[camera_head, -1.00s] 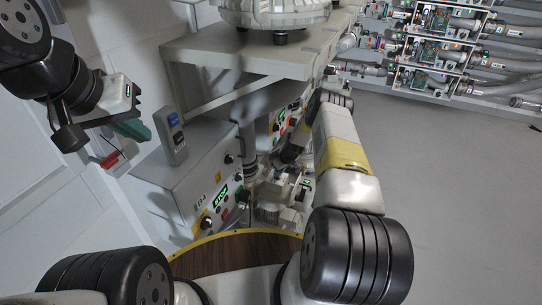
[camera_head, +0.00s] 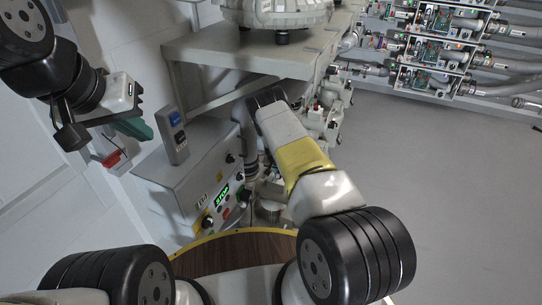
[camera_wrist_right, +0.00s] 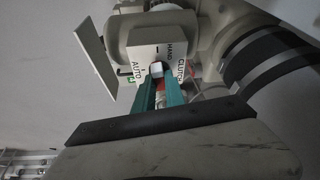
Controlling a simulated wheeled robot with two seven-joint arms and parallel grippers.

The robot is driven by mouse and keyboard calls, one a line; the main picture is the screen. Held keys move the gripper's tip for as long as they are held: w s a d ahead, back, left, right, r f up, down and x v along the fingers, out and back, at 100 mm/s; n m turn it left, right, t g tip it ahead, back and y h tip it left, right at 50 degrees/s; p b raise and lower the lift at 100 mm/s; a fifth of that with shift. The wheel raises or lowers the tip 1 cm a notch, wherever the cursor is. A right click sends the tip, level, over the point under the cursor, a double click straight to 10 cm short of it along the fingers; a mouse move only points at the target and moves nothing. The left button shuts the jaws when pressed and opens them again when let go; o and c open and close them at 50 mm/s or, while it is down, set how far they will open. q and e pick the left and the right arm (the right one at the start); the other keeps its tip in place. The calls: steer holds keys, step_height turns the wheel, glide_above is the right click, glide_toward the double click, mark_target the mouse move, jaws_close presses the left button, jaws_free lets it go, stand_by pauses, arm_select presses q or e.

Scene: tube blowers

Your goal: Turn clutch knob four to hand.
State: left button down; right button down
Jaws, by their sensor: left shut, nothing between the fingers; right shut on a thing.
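In the right wrist view, a white box face (camera_wrist_right: 160,50) carries the labels AUTO at left, HAND at top and CLUTCH at right. A small pale clutch knob (camera_wrist_right: 157,70) sits in its middle. My right gripper (camera_wrist_right: 158,80), with teal fingers, is shut on this knob. The fingers partly cover it, and I cannot tell which label it points to. I cannot read a number by it. In the head view, my right gripper is hidden beyond my own arm. My left gripper (camera_head: 134,127) is shut and empty near the wall, at upper left.
A flat white plate (camera_wrist_right: 95,52) juts out left of the knob box. Open floor (camera_head: 440,170) lies at the right. Pipe racks (camera_head: 435,50) stand at the back.

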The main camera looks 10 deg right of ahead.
steer(key=shift+f+m+g+h, duration=0.1)
steer(key=shift+m+g+h, duration=0.2)
steer(key=shift+m, duration=0.6)
steer(key=c, duration=1.4)
jaws_free()
steer(key=shift+a, duration=0.1)
steer(key=v, duration=0.8)
steer(key=shift+f, duration=0.1)
